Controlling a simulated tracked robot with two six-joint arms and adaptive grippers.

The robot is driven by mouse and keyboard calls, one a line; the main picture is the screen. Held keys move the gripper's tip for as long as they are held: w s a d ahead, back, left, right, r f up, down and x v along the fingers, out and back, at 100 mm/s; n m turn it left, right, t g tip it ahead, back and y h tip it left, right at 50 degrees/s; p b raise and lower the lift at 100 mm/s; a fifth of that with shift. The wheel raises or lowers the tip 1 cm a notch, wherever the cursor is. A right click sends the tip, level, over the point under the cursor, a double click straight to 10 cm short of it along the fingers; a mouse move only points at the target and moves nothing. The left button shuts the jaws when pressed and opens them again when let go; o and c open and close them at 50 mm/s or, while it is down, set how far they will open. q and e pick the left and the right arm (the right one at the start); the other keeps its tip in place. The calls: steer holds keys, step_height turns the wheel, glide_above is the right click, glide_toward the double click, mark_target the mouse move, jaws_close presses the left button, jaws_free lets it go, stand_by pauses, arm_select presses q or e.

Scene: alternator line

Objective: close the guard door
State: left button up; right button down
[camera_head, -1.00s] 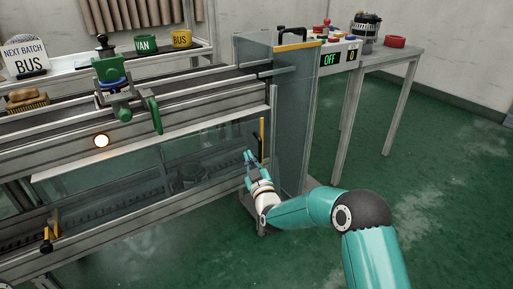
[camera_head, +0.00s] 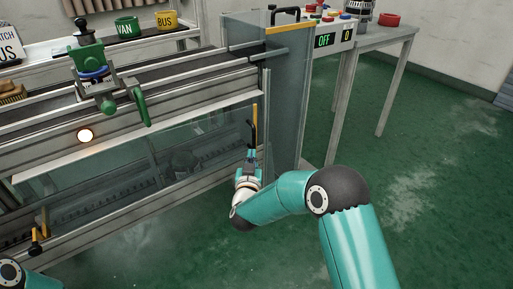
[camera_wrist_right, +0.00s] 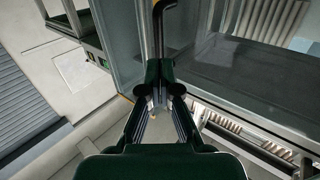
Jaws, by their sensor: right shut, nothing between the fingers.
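A clear guard panel (camera_head: 287,95) with a yellow top edge and a black handle stands at the right end of the conveyor. A black upright handle on a yellow strip (camera_head: 255,125) sits by the machine's right corner, just left of that panel. I cannot tell which of these belongs to the door. My right gripper (camera_head: 249,156) is shut and empty, just below the black handle. In the right wrist view the shut fingers (camera_wrist_right: 160,72) point toward the bent black handle (camera_wrist_right: 160,12); contact cannot be told. Only a bit of my left arm shows at the lower left.
The conveyor frame (camera_head: 120,130) with a green clamp device (camera_head: 100,80) fills the left. Another yellow strip with a black knob (camera_head: 40,232) is at the lower left. A side table (camera_head: 385,36) stands behind right. Green floor is clear right of my arm.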

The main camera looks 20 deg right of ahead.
mark_target(253, 141)
arm_select(q)
steer(key=shift+f+b, duration=0.55)
steer(key=shift+f, duration=0.15)
arm_select(e)
steer(key=shift+x, duration=2.8)
